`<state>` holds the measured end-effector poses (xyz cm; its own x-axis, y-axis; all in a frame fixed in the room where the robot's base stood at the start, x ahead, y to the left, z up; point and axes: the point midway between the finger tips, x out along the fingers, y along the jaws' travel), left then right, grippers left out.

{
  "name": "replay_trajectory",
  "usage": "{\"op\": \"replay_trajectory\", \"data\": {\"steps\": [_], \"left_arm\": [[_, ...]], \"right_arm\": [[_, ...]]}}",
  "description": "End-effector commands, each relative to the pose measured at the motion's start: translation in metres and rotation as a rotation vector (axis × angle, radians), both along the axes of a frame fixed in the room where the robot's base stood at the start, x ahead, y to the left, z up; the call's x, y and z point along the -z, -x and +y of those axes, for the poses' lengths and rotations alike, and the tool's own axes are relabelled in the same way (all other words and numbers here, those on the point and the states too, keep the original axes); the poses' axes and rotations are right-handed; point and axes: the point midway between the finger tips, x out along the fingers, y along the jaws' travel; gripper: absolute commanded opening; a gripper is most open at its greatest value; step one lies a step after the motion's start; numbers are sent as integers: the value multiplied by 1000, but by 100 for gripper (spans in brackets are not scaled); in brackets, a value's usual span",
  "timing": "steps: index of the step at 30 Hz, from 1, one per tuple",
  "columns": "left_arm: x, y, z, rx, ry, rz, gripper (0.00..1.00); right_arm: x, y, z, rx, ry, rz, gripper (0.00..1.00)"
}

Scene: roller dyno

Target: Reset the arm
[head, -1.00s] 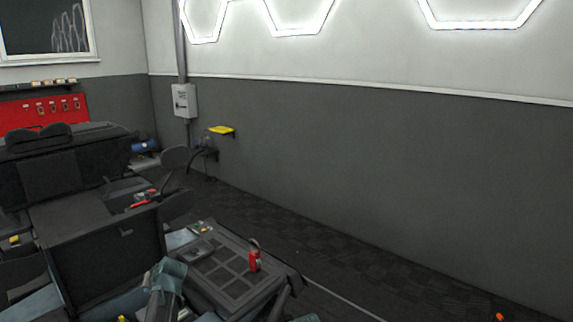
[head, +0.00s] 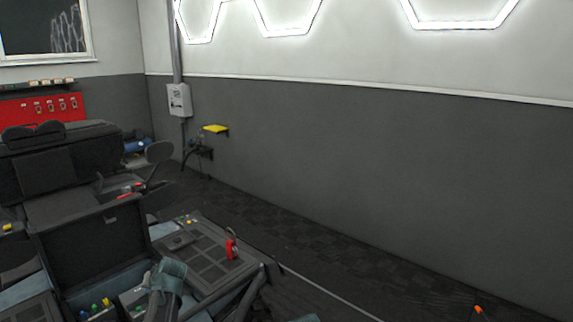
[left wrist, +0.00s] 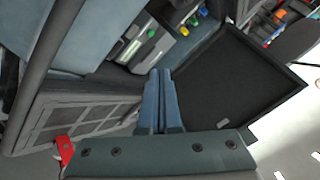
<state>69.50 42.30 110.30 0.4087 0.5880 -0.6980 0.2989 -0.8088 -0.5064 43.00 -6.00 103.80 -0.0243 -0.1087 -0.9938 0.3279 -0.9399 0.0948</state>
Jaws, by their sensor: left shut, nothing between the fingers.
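My left gripper (head: 158,312) shows at the bottom of the head view, in front of the open black case. In the left wrist view its two blue fingers (left wrist: 161,100) lie together, shut, with nothing between them. They point toward the inside of the case, near its raised lid (left wrist: 238,85). I cannot tell how far the tips are above it. My right gripper does not show clearly in either view.
The black case lid (head: 95,245) stands open, with small coloured items (head: 95,308) below it. To its right is a grey panelled surface (head: 205,270) with a red object (head: 231,247).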

Motion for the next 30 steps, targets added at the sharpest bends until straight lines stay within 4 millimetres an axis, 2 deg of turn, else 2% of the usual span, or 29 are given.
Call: {"op": "replay_trajectory", "data": {"steps": [2,11,17,20,25,30], "left_arm": [[2,1,-4,2,3,3,0],[21,14,-42,30,49,44,0],[41,30,-84,64,98,91,0],[55,42,-112,87,131,127,0],[85,77,-174,148,203,215,0],[126,144,-260,255,303,371,0]], "right_arm": [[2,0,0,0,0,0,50],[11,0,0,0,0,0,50],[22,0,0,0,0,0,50],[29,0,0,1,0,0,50],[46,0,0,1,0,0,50],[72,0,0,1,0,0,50]]}}
